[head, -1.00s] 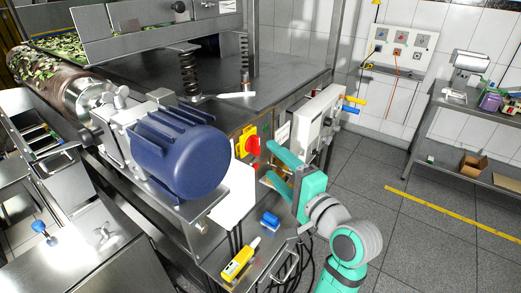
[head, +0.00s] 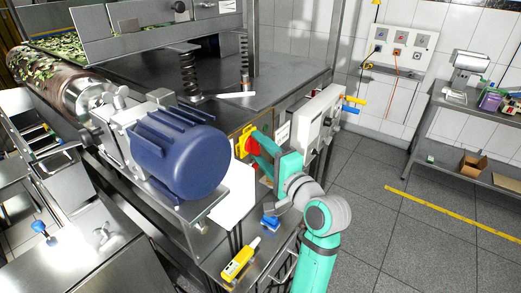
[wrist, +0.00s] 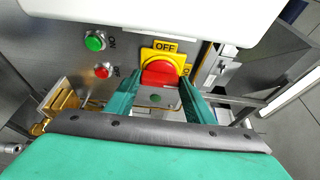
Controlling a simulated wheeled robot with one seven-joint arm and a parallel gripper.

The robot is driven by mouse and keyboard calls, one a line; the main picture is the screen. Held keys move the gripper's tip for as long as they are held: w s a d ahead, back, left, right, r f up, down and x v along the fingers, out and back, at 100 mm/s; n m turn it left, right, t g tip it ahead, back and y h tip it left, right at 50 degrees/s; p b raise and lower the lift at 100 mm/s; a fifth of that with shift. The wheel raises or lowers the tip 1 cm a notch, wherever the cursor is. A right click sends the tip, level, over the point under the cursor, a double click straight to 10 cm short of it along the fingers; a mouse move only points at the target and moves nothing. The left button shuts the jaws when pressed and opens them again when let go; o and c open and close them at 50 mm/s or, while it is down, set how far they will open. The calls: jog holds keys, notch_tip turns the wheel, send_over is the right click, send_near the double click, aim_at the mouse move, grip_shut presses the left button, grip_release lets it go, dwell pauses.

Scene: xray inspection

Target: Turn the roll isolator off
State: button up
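The roll isolator is a red rotary knob (wrist: 160,73) on a yellow plate (wrist: 164,47) marked OFF at its upper edge. Another label at the plate's right side is partly hidden. In the head view the red knob (head: 249,146) is beside the blue motor, partly covered by my fingers. My gripper (wrist: 158,84) is open, with one teal finger on each side of the knob. Small gaps seem to show between fingers and knob; contact is unclear. In the head view my gripper (head: 257,147) reaches the knob from the right. The knob's exact pointing direction is unclear.
A green button (wrist: 95,41) and a small red button (wrist: 102,72) are left of the isolator. A brass padlock-like part (wrist: 62,103) is lower left. The blue motor (head: 180,150) stands close left of my gripper. A yellow handset (head: 240,259) lies on the lower shelf.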

jog(key=shift+c, duration=0.7)
jog(key=shift+f+n, duration=0.1)
jog(key=shift+n, duration=0.2)
jog(key=n+y, duration=0.1)
jog(key=n, duration=0.1)
jog(key=shift+f+n+t, duration=0.1)
jog(key=shift+n+t, duration=0.2)
jog(key=shift+t, duration=0.1)
jog(key=n+y, duration=0.1)
jog(key=n, duration=0.2)
jog(key=n+y, duration=0.1)
jog(key=n, duration=0.2)
jog(key=shift+w+d+f+t, duration=0.1)
jog(key=shift+f+t, duration=0.05)
jog(key=shift+t, duration=0.15)
jog(key=n+y, duration=0.1)
jog(key=n, duration=0.2)
jog(key=n+g+y, duration=0.1)
jog(key=n+y, duration=0.1)
jog(key=n, duration=0.1)
jog(key=shift+w, duration=0.1)
jog(key=n+g+y, duration=0.1)
jog(key=n, duration=0.2)
jog(key=n+g+y, duration=0.1)
jog(key=n+y, duration=0.1)
jog(key=n, duration=0.2)
jog(key=shift+w+d+f+g, duration=0.1)
jog(key=shift+d+g, duration=0.05)
jog(key=shift+g, duration=0.15)
jog(key=shift+n, duration=0.3)
